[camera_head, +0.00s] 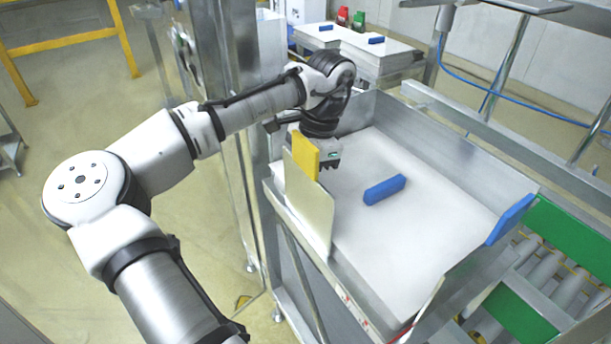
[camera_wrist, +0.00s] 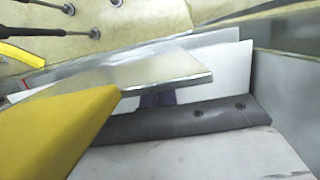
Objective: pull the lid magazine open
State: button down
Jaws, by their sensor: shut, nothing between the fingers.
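The lid magazine appears to be the metal tray (camera_head: 515,178) with raised walls, holding white sheets (camera_head: 420,205). A cream panel (camera_head: 308,208) stands upright at its left side, with a yellow block (camera_head: 305,156) at the panel's top. My gripper (camera_head: 330,166) points down just right of and behind the yellow block, over the tray's left part. It is shut and holds nothing. The yellow block partly hides it, and I cannot tell whether they touch. In the wrist view the yellow block (camera_wrist: 55,130) fills the lower left, close to the camera.
A blue block (camera_head: 384,190) lies on the white sheets, and another blue block (camera_head: 510,219) sits at the tray's right corner. A roller conveyor with green sides (camera_head: 560,235) runs at the right. A metal post (camera_head: 225,120) stands close behind my arm. Open floor lies at left.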

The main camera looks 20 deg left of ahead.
jog(key=s+a+p, duration=0.3)
jog(key=s+a, duration=0.5)
jog(key=s, duration=0.4)
jog(key=s+a+p, duration=0.3)
jog(key=s+a, duration=0.5)
jog(key=s, duration=0.4)
